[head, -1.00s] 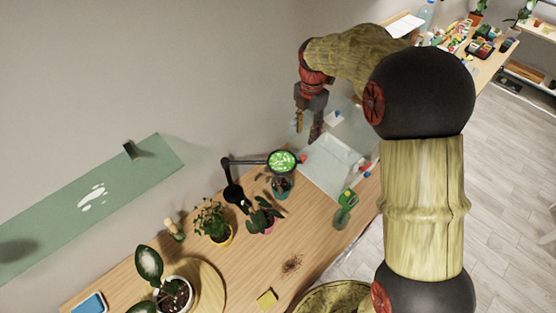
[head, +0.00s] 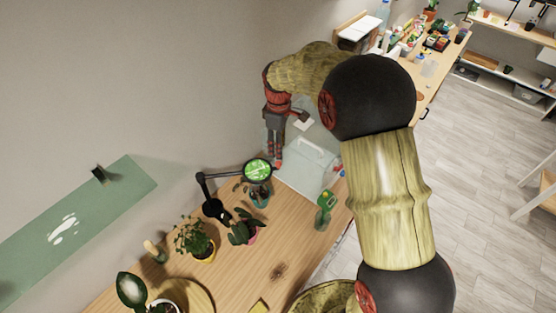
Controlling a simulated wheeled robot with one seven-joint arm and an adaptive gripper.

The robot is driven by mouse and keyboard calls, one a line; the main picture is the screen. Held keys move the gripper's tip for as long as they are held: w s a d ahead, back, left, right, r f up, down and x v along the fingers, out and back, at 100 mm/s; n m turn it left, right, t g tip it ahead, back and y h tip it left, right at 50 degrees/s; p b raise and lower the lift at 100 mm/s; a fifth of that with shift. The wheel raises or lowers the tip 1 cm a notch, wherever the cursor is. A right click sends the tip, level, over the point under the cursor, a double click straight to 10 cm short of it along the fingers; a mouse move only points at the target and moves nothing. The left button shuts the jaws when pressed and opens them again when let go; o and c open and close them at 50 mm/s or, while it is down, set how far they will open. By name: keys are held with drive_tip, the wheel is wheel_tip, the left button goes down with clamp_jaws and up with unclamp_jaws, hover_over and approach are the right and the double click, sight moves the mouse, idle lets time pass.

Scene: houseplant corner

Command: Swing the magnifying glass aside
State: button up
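A green spray bottle (head: 325,207) is near the table's front edge. Potted plants (head: 195,240) stand left of the lamp base. Bare wooden table (head: 285,235) lies in front. A green wall panel (head: 75,235) is at left.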

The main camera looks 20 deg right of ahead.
sight(278, 162)
drive_tip(key=shift+w+m, duration=0.15)
drive_tip(key=shift+m, duration=1.05)
drive_tip(key=shift+f+m, duration=0.2)
drive_tip(key=shift+m, duration=0.2)
wheel_tip(278, 162, down, 7)
drive_tip(key=shift+f+p, duration=0.2)
drive_tip(key=shift+p, duration=0.15)
drive_tip(key=shift+c, duration=1.4)
clamp_jaws()
